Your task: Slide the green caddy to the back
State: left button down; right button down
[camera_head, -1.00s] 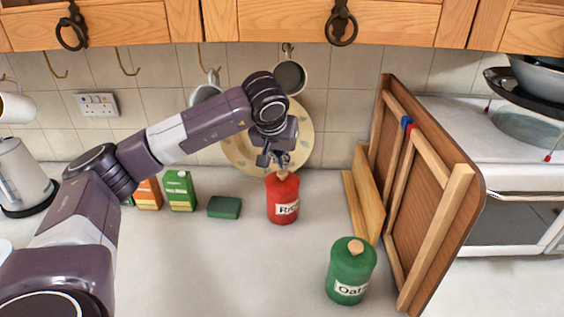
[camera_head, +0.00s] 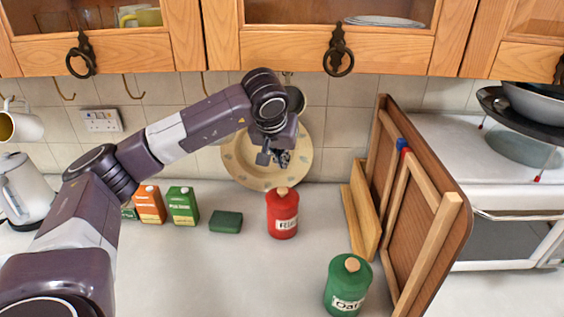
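The green caddy (camera_head: 346,290), with a pale knob on its lid and a label reading "Oats", stands upright near the front of the worktop. My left gripper (camera_head: 274,158) is farther back and to its left, in the air above a red caddy (camera_head: 282,215). Its fingers look apart with nothing between them, and a gap shows between them and the red caddy's knob. My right gripper is out of view.
The red caddy stands upright behind and left of the green one. A wooden folding board (camera_head: 425,215) leans just right of the green caddy. A green block (camera_head: 226,222) and cartons (camera_head: 183,206) are at back left. A plate (camera_head: 245,165) leans on the tiled wall.

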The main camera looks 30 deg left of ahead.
aim_at(340, 303)
jog(key=k+l, duration=0.25)
jog(key=k, duration=0.2)
jog(key=k+l, duration=0.25)
jog(key=k, duration=0.25)
jog(key=k+l, duration=0.3)
jog(key=k, duration=0.15)
